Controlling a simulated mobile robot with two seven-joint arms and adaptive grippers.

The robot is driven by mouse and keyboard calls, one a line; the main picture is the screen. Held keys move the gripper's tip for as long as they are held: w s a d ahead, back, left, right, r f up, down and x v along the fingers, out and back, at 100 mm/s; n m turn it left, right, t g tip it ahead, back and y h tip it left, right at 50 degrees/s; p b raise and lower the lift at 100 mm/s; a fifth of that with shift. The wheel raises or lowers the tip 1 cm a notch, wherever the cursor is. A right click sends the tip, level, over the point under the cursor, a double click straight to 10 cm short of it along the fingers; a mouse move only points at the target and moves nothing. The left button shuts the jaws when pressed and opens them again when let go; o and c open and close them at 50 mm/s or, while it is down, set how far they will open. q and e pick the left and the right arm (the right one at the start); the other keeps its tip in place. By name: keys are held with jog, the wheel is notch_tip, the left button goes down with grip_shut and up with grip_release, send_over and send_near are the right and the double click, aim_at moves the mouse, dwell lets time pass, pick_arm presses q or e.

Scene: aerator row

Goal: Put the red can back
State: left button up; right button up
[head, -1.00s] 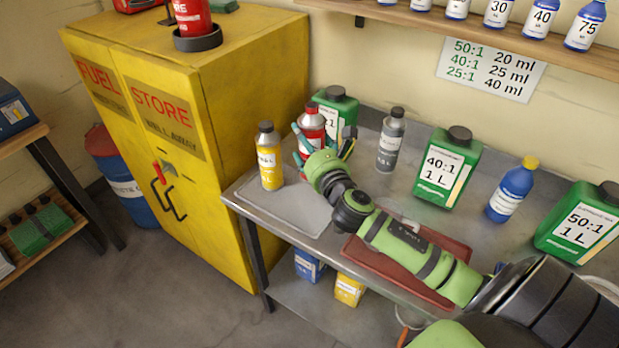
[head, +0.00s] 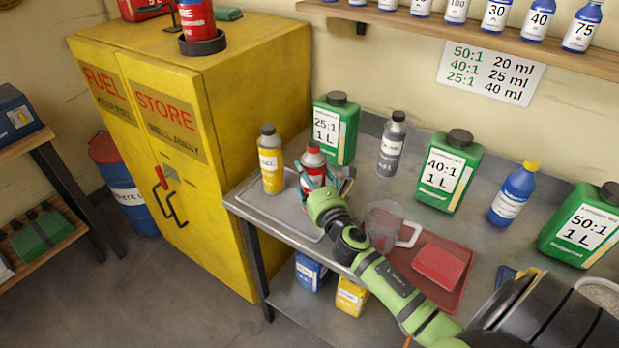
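The red can (head: 314,158), a small red bottle with a grey shoulder and red cap, is upright at the right part of the grey tray (head: 268,215) on the metal bench. My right gripper (head: 318,180) comes from the front right with its fingers around the can's lower body, and looks shut on it. The fingers hide the can's base, so I cannot tell whether it touches the tray. A yellow can (head: 271,165) stands to its left on the tray. My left gripper is not in view.
A green 25:1 jug (head: 336,130), grey bottle (head: 391,145), green 40:1 jug (head: 448,172) and blue bottle (head: 513,193) stand along the wall. A clear measuring jug (head: 382,225) and red mat (head: 425,262) lie near my arm. The yellow cabinet (head: 225,130) borders the bench's left.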

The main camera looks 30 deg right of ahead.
jog(key=o, duration=1.2)
jog(key=shift+a, duration=0.1)
jog(key=shift+b+v, duration=0.95)
jog(key=shift+v, duration=5.1)
